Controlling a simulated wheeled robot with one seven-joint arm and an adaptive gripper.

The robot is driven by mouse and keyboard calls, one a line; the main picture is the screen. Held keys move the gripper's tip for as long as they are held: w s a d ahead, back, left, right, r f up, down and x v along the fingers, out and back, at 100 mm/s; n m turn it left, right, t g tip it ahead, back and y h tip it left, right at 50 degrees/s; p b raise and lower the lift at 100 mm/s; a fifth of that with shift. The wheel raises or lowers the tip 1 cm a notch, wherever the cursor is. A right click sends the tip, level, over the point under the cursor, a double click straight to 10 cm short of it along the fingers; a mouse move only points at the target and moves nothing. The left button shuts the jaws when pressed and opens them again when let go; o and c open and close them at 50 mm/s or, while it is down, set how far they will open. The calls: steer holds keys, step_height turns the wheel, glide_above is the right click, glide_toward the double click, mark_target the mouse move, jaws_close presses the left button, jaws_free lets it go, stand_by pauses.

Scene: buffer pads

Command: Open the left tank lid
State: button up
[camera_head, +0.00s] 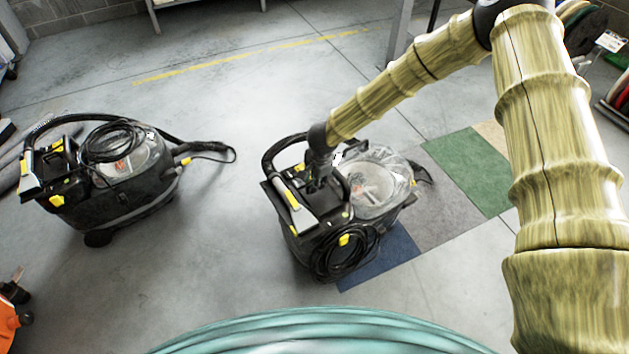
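Two black spray-extraction cleaning machines with yellow parts stand on the floor. The left machine (120,195) has a clear domed tank lid (128,158) on top, with a coiled black hose lying partly over it. The lid looks closed. The right machine (315,235) has a larger clear tank lid (375,182) on its right half; its exact position is hard to tell. My gripper (318,182) points down over the top of the right machine, beside its handle and left of its clear lid. The gripper is small and dark against the machine, so its fingers and any contact are unclear.
Blue, grey and green carpet tiles (465,168) lie under and right of the right machine. Bare concrete floor lies between the machines. A hose (208,150) trails right from the left machine. An orange object (8,320) stands at the lower left edge.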

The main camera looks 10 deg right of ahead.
jaws_close()
